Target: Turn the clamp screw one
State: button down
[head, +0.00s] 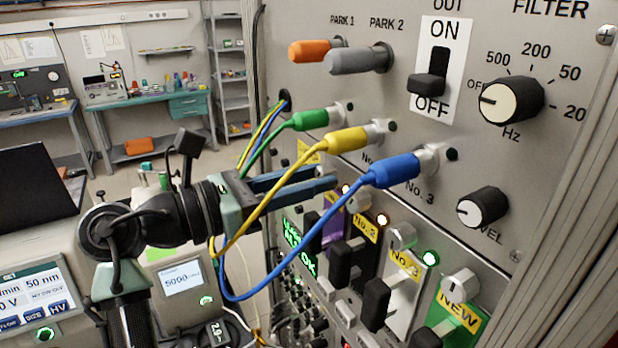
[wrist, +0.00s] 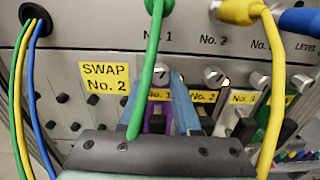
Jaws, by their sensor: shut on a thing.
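Clamp screw one (wrist: 165,77) is a small metal knob with a dark slot, above the yellow No. 1 label (wrist: 160,95) in the wrist view. My gripper (wrist: 177,76) has its blue fingers pointing at the panel and is shut on this screw, its tips partly covering it. In the head view my gripper (head: 332,182) reaches in from the left, below the yellow and blue plugs. The screw is hidden behind the fingers there. The purple No. 1 module (head: 333,228) is below the fingers.
The green cable (wrist: 145,80), yellow cable (head: 270,208) and blue cable (head: 308,230) hang close around my gripper. Clamp screw two (wrist: 215,77) is just right of the fingers. Black module handles (head: 375,303) stick out below. A SWAP No. 2 note (wrist: 107,78) is on the panel.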

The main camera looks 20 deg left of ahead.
jog(key=m, duration=0.7)
jog(key=shift+f+b, duration=0.1)
jog(key=shift+b, duration=0.25)
jog(key=m+b, duration=0.3)
jog(key=m, duration=0.3)
jog(key=m+b, duration=0.2)
jog(key=m, duration=0.2)
jog(key=shift+a+b, duration=0.1)
jog(key=shift+b, duration=0.25)
jog(key=m+b, duration=0.2)
jog(key=m, duration=0.1)
jog(key=shift+m+b, duration=0.3)
jog(key=shift+b, duration=0.1)
jog(key=m+b, duration=0.3)
jog(key=m, duration=0.1)
jog(key=shift+m+b, duration=0.8)
jog(key=shift+m, duration=0.6)
